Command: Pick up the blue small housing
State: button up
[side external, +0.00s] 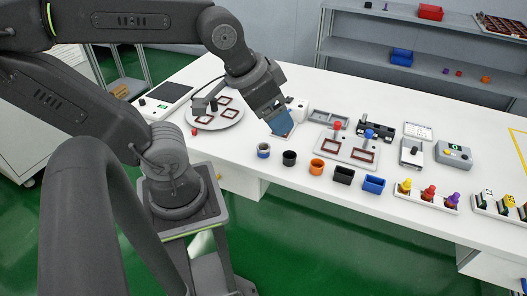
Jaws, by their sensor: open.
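A small blue rectangular open-topped housing (374,184) stands upright at the right end of a row of small containers along the table's front edge. My gripper (281,124) is open above the table, left of this housing and clearly apart from it. A blue surface shows at the end of my gripper; I cannot tell whether it is part of the gripper or something behind it. A round blue-grey cup (263,151) is at the left end of the row, below my gripper.
A black round cup (289,158), an orange cup (317,167) and a black rectangular housing (343,175) stand between them. A grey fixture plate (345,150) is behind the row. A rack with coloured pegs (427,198) is to the right. A turntable (218,108) is at left.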

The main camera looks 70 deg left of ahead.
jog(key=w+a+f+n+g, duration=0.3)
jog(key=w+a+f+n, duration=0.15)
jog(key=a+n, duration=0.4)
jog(key=n+g, duration=0.3)
jog(key=n, duration=0.6)
send_near(263, 147)
jog(key=f, duration=0.1)
jog(key=d+f, duration=0.2)
jog(key=f, duration=0.1)
jog(key=shift+s+d, duration=0.1)
jog(key=shift+s, duration=0.1)
jog(key=shift+s+a+f, duration=0.1)
jog(key=shift+a+f, duration=0.1)
jog(key=shift+f, duration=1.05)
jog(key=shift+s+a+f, duration=0.1)
jog(key=shift+a+f, duration=0.05)
jog(key=shift+f, duration=1.1)
jog(key=shift+c, duration=0.2)
jog(key=c, duration=1)
jog(key=shift+o, duration=0.2)
jog(key=shift+r, duration=0.15)
